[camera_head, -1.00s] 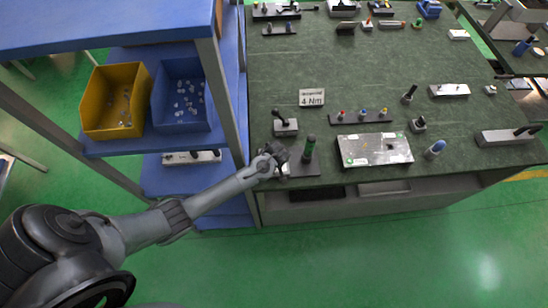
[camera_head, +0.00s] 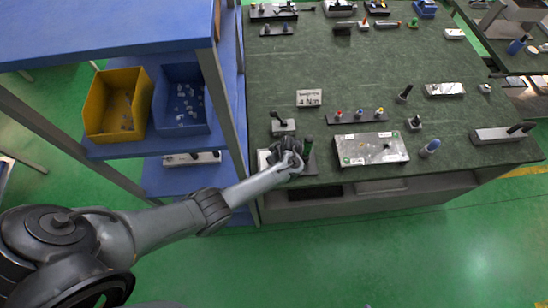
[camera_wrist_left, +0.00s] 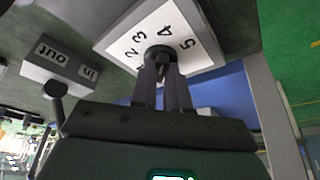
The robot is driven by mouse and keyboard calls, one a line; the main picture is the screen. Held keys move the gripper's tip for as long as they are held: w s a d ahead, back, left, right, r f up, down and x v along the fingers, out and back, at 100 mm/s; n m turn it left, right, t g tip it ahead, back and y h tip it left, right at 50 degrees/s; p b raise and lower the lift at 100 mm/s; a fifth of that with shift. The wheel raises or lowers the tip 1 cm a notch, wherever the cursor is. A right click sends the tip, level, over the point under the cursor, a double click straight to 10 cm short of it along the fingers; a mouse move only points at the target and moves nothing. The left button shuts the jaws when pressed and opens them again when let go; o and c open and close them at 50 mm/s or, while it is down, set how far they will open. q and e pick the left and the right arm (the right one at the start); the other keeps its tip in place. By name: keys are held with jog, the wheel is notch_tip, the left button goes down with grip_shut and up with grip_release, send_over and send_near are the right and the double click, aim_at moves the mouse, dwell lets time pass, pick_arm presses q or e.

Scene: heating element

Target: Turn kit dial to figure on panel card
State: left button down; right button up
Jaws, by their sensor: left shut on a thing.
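The panel card (camera_head: 309,98) is a small white sign on the green bench and reads "4 Nm". The kit dial is a light plate (camera_wrist_left: 201,52) with the figures 2, 3, 4 and 5 visible around a round black knob (camera_wrist_left: 160,53). In the left wrist view my left gripper (camera_wrist_left: 163,68) is shut on the knob, one dark finger on each side. The fingers hide part of the dial, and I cannot tell which figure the knob points to. In the head view my left gripper (camera_head: 291,150) is at the bench's front left corner and largely covers the dial. My right gripper is not in view.
A lever box (camera_head: 283,127) stands just behind the dial; its IN and OUT labels (camera_wrist_left: 58,60) show in the left wrist view. A metal panel box (camera_head: 371,149) lies further right. Blue shelving (camera_head: 230,90) borders the left.

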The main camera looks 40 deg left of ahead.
pick_arm(q)
jog(key=shift+n, duration=0.4)
jog(key=c, duration=1.1)
grip_release()
jog(key=p+v, duration=0.4)
jog(key=v, duration=0.6)
jog(key=shift+w+d+r, duration=0.15)
jog(key=shift+d+r, duration=0.05)
jog(key=shift+r, duration=0.15)
